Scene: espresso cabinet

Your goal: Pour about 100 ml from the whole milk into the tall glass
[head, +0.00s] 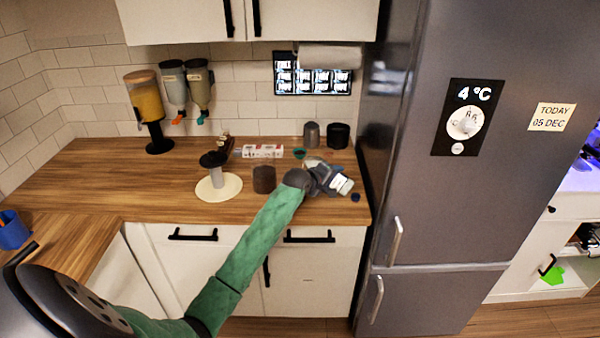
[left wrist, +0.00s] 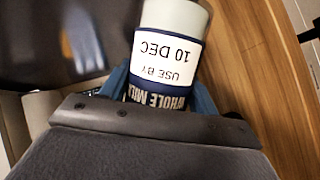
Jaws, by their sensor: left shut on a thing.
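My left gripper (head: 327,178) is shut on the whole milk bottle (head: 343,186) over the right part of the wooden counter. The bottle has a pale body and a white label; it looks tilted in the head view. In the left wrist view, the bottle (left wrist: 170,60) shows "USE BY 10 DEC" and "WHOLE MILK" between my blue fingers. I cannot make out the tall glass; my gripper and arm cover part of the counter. Whether milk is flowing cannot be told. My right gripper is not in view.
A dark brown cup (head: 264,179) and a stand on a round pale mat (head: 231,188) are left of my gripper. Dark canisters (head: 338,136) stand behind. The grey fridge (head: 455,215) bounds the right side. The left counter is mostly clear.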

